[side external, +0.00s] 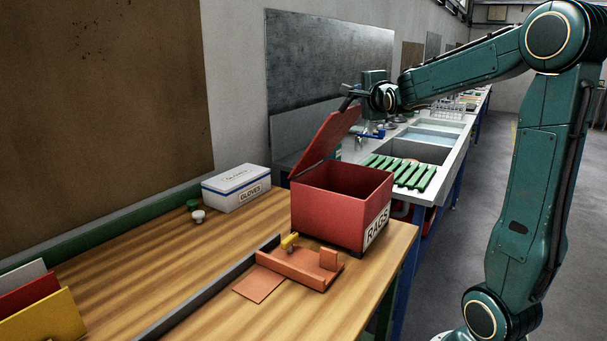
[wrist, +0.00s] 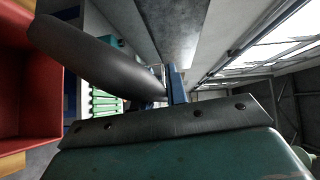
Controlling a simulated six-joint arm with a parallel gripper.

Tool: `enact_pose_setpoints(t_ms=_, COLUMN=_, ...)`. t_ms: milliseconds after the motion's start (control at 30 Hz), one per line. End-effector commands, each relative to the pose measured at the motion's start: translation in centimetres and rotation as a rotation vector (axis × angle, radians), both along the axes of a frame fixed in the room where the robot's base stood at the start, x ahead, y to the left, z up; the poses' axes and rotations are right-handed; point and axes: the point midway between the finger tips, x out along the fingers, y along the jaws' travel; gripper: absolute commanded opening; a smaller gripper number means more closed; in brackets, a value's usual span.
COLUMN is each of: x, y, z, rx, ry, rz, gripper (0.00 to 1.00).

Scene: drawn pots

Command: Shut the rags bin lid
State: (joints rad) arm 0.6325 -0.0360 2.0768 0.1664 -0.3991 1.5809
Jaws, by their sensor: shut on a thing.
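The red rags bin (side external: 325,206), lettered RAGS on one side, stands near the bench's far right corner in the side external view. Its red lid (side external: 326,143) is hinged at the back left and stands open, tilted steeply up. My gripper (side external: 351,102) is at the lid's raised top edge and is shut on it; the small fingertips partly hide the contact. In the wrist view, red walls of the bin (wrist: 28,95) show at the left edge, beside a dark finger. The grasped edge is not clear there.
A white gloves box (side external: 235,187) stands left of the bin, with green and white knobs beside it. An orange tray (side external: 300,268) with a yellow-topped piece lies in front. A sink counter with a green slatted rack (side external: 400,171) is behind. The bench's left middle is clear.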

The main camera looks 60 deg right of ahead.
Motion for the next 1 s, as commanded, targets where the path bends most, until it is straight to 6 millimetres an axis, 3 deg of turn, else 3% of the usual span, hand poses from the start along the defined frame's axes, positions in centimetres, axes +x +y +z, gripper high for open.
enact_pose_setpoints(t_ms=100, x=-0.84, y=-0.02, z=-0.43, rx=0.0, ry=0.001, rz=-0.003, gripper=0.0)
enact_pose_setpoints(t_ms=400, x=-0.91, y=-0.01, z=-0.41, rx=-0.001, ry=-0.001, rz=-0.003, gripper=0.0)
enact_pose_setpoints(t_ms=433, x=-0.9, y=0.0, z=-0.4, rx=-0.002, ry=-0.001, rz=-0.003, gripper=0.2)
enact_pose_setpoints(t_ms=500, x=-0.89, y=0.0, z=-0.4, rx=-0.002, ry=-0.001, rz=-0.003, gripper=0.34)
enact_pose_setpoints(t_ms=533, x=-0.88, y=0.01, z=-0.4, rx=-0.001, ry=-0.001, rz=-0.003, gripper=0.36)
enact_pose_setpoints(t_ms=1000, x=-1.13, y=0.34, z=-0.41, rx=0.0, ry=0.0, rz=-0.001, gripper=0.36)
